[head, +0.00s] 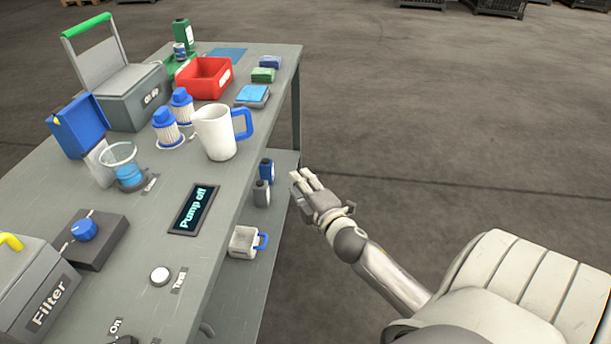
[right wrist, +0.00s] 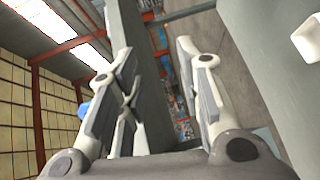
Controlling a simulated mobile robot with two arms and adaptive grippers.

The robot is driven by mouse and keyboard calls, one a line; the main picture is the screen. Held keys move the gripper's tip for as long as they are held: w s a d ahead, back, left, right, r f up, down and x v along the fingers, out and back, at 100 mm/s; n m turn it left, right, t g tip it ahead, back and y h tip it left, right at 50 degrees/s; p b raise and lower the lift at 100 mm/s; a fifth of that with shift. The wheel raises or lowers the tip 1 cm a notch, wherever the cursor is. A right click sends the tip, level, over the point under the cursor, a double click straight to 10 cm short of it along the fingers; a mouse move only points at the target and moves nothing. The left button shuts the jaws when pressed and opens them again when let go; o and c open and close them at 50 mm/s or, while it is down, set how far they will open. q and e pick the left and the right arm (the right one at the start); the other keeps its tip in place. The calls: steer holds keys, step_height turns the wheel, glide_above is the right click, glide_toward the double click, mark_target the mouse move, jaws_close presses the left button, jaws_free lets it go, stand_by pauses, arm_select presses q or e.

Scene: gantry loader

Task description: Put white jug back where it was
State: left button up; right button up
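The white jug (head: 216,134) with a blue handle stands upright on the table top, near its right edge. A smaller white vessel (head: 243,241) with a blue handle sits on the lower shelf. My right gripper (head: 300,176) is off the table's right side, beside the lower shelf and apart from both white vessels. In the right wrist view its fingers (right wrist: 156,58) are spread with nothing held between them. A white piece at that view's right edge cannot be identified for sure. My left gripper is not in view.
Two blue-capped filters (head: 166,128) stand left of the jug, and a red bin (head: 205,78) stands behind it. A display (head: 194,210) reading "Pump off" lies in front. Small bottles (head: 262,193) stand on the lower shelf (head: 232,287). The floor to the right is clear.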

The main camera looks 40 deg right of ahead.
steer(key=s+a+f+m+g, duration=0.3)
steer(key=s+a+f+m, duration=0.15)
steer(key=f, duration=0.25)
steer(key=s+a+f+m+g, duration=0.3)
steer(key=s+f+g, duration=0.1)
steer(key=s+f, duration=0.15)
steer(key=s+a+f+m+g+y, duration=0.2)
steer(key=s+a+f+g, duration=0.1)
steer(key=s+a, duration=0.3)
steer(key=s+a+f+m+g+y, duration=0.2)
steer(key=s+a+f, duration=0.3)
steer(key=s, duration=0.3)
steer(key=shift+s+a+m+g, duration=0.15)
steer(key=shift+a+m+g, duration=0.35)
steer(key=shift+g, duration=0.2)
steer(key=shift+f, duration=0.1)
